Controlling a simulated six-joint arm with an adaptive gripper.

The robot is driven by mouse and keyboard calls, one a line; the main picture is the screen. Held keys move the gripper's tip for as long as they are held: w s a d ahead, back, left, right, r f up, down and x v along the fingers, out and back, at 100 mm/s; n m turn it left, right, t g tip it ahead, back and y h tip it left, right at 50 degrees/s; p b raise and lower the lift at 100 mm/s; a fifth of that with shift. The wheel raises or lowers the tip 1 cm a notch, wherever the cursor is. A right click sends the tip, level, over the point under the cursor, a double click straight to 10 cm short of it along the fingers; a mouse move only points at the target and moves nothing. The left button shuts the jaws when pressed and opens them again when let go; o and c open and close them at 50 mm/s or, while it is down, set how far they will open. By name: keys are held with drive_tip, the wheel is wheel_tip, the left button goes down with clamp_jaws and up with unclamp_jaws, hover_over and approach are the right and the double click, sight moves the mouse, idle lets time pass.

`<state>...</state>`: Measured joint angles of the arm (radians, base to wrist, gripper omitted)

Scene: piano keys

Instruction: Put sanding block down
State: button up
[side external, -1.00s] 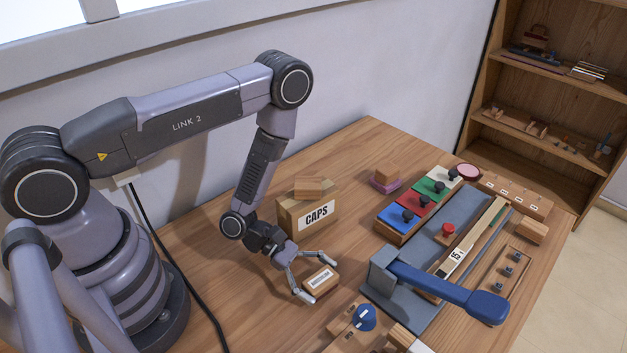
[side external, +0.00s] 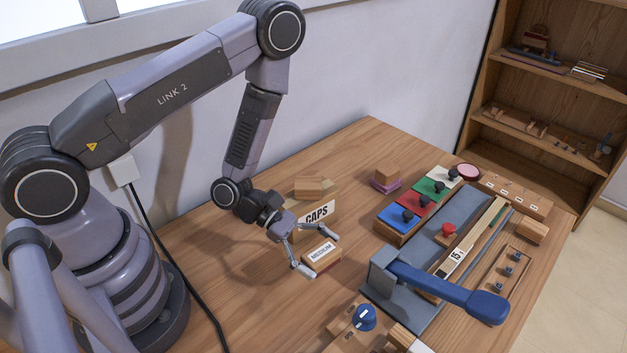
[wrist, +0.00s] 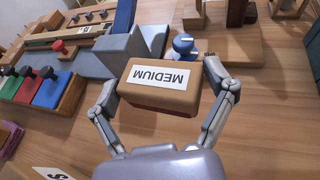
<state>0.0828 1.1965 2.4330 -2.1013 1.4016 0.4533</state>
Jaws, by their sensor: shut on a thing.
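The sanding block (side external: 324,261) is a small brown block with a white label on top and a reddish lower layer. In the wrist view the block (wrist: 160,92) shows the label "MEDIUM" upside down. My gripper (side external: 322,254) is shut on it, one finger at each end; both fingers also show in the wrist view. The block is in front of the CAPS box and left of the grey plate with the blue lever. It looks raised above the table, but the gap beneath it is hard to judge.
A blue-handled lever (side external: 445,290) on a grey plate lies to the right. A blue knob on wood (side external: 364,318) is in front. Bare tabletop (side external: 250,310) lies to the left.

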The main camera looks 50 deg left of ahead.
drive_tip(key=w+a+r+n+t+y, duration=0.45)
drive_tip(key=w+a+r, duration=0.25)
drive_tip(key=a+r, duration=0.25)
drive_tip(key=w+a+r+n+t+y, duration=0.4)
drive_tip(key=w+a+r+n, duration=0.2)
drive_tip(key=w+a+r, duration=0.4)
hover_over(321, 171)
drive_tip(key=shift+m+h, duration=0.35)
drive_tip(key=shift+h, duration=0.1)
wheel_tip(321, 171, down, 24)
drive_tip(key=shift+f, duration=0.1)
drive_tip(key=shift+a+f, duration=0.1)
drive_tip(key=shift+f, duration=1.5)
